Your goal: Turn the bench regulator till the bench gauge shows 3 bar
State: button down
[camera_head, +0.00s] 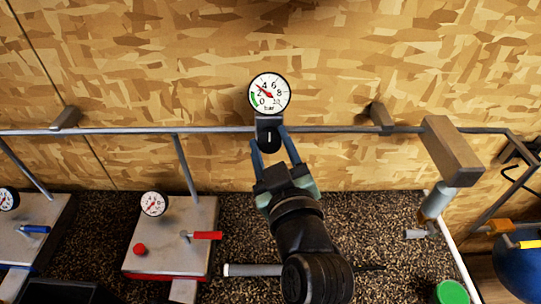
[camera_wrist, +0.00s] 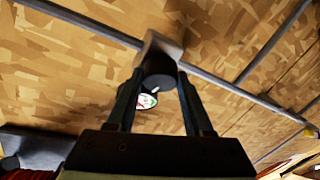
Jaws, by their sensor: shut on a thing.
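The bench gauge (camera_head: 269,94) is a round white dial on the rail against the back wall. Its red needle points up and left, between the 2 and 4 marks; the exact reading is too small to tell. The bench regulator (camera_head: 269,139) is a black knob with a white mark, just below the dial. My gripper (camera_head: 270,146) is shut on the regulator, one finger on each side. In the wrist view the knob (camera_wrist: 158,80) sits between the fingertips (camera_wrist: 156,88). Part of the gauge (camera_wrist: 147,101) shows beyond it.
A grey rail (camera_head: 340,129) runs along the chipboard wall. Below left, a metal plate (camera_head: 150,235) carries a smaller gauge (camera_head: 154,204), a red button (camera_head: 140,249) and a red-handled lever (camera_head: 207,236). A brown block (camera_head: 452,150) juts out at right. A green lid (camera_head: 452,292) is at lower right.

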dwell(0.3)
jog(key=shift+c, duration=1.4)
grip_release()
jog(key=p+v, duration=0.1)
jog(key=v, duration=1.2)
jog(key=shift+r, duration=0.1)
